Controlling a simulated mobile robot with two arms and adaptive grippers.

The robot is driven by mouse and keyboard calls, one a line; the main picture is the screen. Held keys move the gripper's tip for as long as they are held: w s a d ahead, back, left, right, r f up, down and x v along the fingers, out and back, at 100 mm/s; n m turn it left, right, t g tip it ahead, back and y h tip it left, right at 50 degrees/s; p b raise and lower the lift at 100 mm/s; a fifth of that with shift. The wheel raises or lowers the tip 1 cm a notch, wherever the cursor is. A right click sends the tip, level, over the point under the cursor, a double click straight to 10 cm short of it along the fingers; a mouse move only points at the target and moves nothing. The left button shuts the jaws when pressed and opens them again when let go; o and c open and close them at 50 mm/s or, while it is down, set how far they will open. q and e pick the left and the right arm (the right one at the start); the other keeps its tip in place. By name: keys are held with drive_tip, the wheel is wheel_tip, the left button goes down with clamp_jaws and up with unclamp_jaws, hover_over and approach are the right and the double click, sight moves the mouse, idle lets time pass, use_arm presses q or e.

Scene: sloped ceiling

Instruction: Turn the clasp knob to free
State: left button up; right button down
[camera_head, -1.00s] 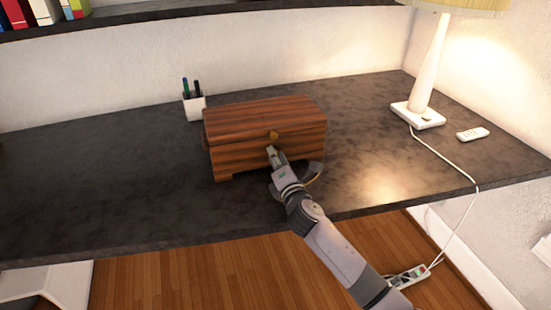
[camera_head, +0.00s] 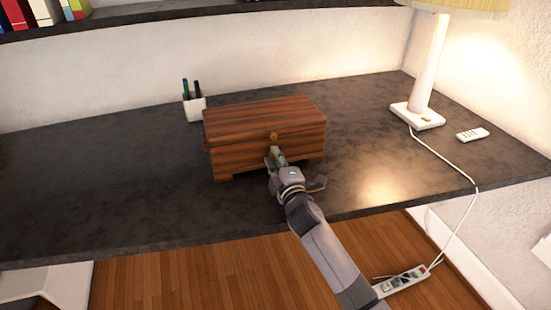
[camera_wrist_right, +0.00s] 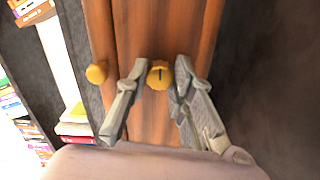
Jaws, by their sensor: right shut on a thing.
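A brown striped wooden box (camera_head: 240,150) sits shut on the dark desk. A round yellow knob (camera_head: 273,135) shows on its lid's front edge; in the wrist view it is at the left (camera_wrist_right: 97,73). The clasp knob (camera_wrist_right: 160,75), yellow with a dark slot, is on the box front below it. My right gripper (camera_head: 276,152) is at the box front and hides the clasp knob in the head view. In the wrist view its fingers (camera_wrist_right: 160,68) are on either side of the clasp knob, shut on it. My left gripper is not in view.
A white pen cup (camera_head: 194,107) stands behind the box at left. A white lamp (camera_head: 418,114) and a small white remote (camera_head: 472,134) are at the right. The desk (camera_head: 100,180) is clear left of the box. A power strip (camera_head: 402,281) lies on the floor.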

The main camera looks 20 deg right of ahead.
drive_tip(key=shift+f, duration=0.1)
idle(0.4)
drive_tip(key=c, duration=1.4)
unclamp_jaws()
drive_tip(key=shift+o, duration=0.2)
drive_tip(key=shift+s, duration=0.1)
drive_tip(key=s, duration=1.2)
drive_tip(key=shift+d, duration=0.1)
drive_tip(key=shift+w, duration=0.1)
